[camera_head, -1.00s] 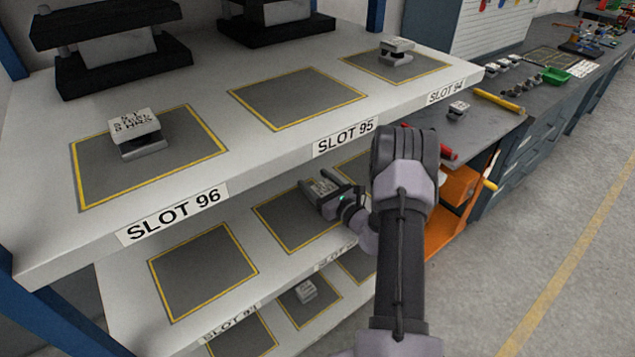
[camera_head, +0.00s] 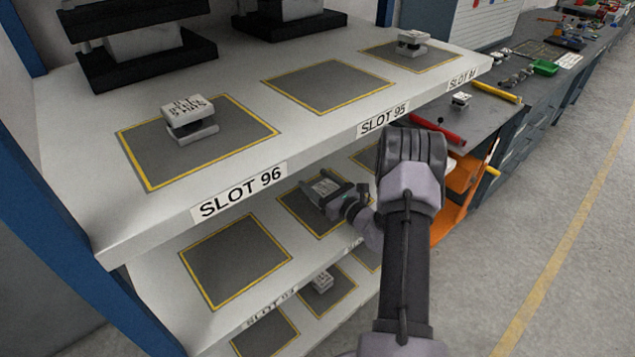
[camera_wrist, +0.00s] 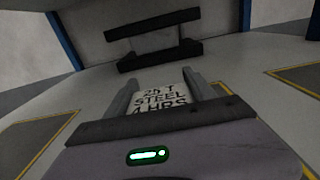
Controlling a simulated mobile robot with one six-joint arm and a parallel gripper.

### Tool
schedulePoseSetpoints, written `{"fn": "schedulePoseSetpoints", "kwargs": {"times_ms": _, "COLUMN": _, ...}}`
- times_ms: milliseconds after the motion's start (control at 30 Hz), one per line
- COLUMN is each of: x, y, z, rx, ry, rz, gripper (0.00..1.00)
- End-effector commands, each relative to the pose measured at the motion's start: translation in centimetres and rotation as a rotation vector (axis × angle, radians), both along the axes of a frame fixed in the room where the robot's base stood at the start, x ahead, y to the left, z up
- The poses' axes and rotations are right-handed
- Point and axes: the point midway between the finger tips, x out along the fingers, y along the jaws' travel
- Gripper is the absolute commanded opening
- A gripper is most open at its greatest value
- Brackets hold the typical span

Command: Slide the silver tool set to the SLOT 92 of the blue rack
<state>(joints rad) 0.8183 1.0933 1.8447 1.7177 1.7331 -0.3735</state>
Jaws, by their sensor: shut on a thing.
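My gripper (camera_head: 335,197) is over a yellow-edged slot on the middle shelf of the blue rack (camera_head: 75,225). It is shut on a silver tool set (camera_head: 324,186) with black lettering on top. In the wrist view the silver tool set (camera_wrist: 162,100) sits between the two fingers (camera_wrist: 163,99), its text partly reading "STEEL". I cannot tell whether it touches the shelf. The label of the slot below my gripper is hidden by my arm. No label reading SLOT 92 is legible.
The top shelf above my gripper holds silver tool sets at SLOT 96 (camera_head: 189,118) and SLOT 94 (camera_head: 412,43); SLOT 95 (camera_head: 328,86) is empty. The middle-shelf slot to the left (camera_head: 235,262) is empty. Another tool set (camera_head: 322,282) sits on the lower shelf.

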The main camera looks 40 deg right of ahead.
Motion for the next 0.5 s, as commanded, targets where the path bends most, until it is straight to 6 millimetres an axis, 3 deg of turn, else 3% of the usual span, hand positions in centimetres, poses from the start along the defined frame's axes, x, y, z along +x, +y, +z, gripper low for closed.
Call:
{"fn": "schedulePoseSetpoints", "kwargs": {"times_ms": 267, "x": 0.02, "y": -0.01, "z": 0.06, "rx": -0.001, "ry": -0.001, "rz": 0.001, "gripper": 0.0}}
{"fn": "schedulePoseSetpoints", "kwargs": {"times_ms": 300, "x": 0.02, "y": -0.01, "z": 0.06, "rx": -0.001, "ry": -0.001, "rz": 0.001, "gripper": 0.67}}
{"fn": "schedulePoseSetpoints", "kwargs": {"times_ms": 400, "x": 0.02, "y": -0.01, "z": 0.05, "rx": -0.001, "ry": -0.001, "rz": 0.001, "gripper": 0.87}}
{"fn": "schedulePoseSetpoints", "kwargs": {"times_ms": 500, "x": 0.01, "y": 0.0, "z": 0.04, "rx": -0.001, "ry": -0.001, "rz": 0.001, "gripper": 0.89}}
